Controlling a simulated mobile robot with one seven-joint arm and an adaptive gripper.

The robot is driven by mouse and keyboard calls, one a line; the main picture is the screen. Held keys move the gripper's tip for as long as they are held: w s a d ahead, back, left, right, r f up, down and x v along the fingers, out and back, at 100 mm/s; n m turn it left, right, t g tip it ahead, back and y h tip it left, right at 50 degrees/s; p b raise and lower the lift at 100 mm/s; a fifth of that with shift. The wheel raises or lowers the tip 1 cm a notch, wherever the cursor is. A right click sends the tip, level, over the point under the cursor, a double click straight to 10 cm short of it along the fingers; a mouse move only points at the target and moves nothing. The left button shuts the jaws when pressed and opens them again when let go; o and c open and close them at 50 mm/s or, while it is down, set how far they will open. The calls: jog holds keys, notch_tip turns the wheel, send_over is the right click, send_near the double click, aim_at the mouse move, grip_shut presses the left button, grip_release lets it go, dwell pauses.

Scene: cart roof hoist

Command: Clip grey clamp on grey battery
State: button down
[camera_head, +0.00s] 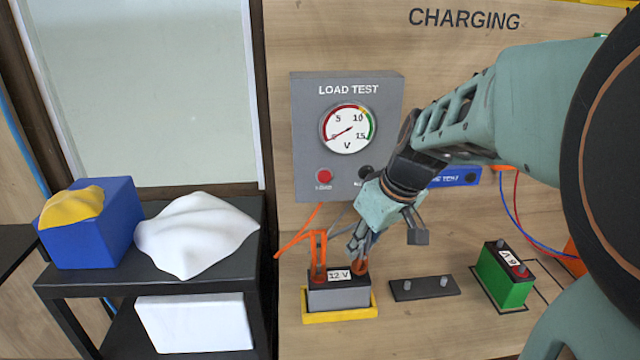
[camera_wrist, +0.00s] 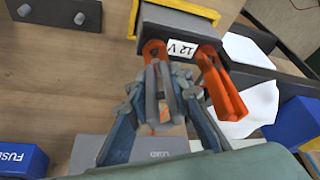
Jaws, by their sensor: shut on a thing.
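The grey battery (camera_head: 338,298), labelled 12 V, stands upright in a yellow tray (camera_head: 345,315); its top edge also shows in the wrist view (camera_wrist: 180,45). An orange clamp (camera_head: 318,258) stands on its left terminal; it also shows in the wrist view (camera_wrist: 222,85). My gripper (camera_head: 362,246) is shut on the grey clamp (camera_wrist: 163,92), just above the battery's right terminal. The clamp's tip is close to an orange-red ring (camera_wrist: 153,50) at that terminal. I cannot tell whether its jaws grip the terminal. My fingers hide part of the clamp in the head view.
A dark plate with two pegs (camera_head: 424,289) and a green battery (camera_head: 503,278) stand to the right. The load test panel (camera_head: 347,180) is behind my gripper. A black shelf (camera_head: 150,277) at left bears a blue box (camera_head: 90,235) and white cloth (camera_head: 195,235).

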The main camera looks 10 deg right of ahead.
jog(key=shift+f+b, duration=0.4)
jog(key=shift+f, duration=0.1)
jog(key=c, duration=1.7)
grip_release()
jog(key=shift+o, duration=0.2)
jog(key=shift+r, duration=0.15)
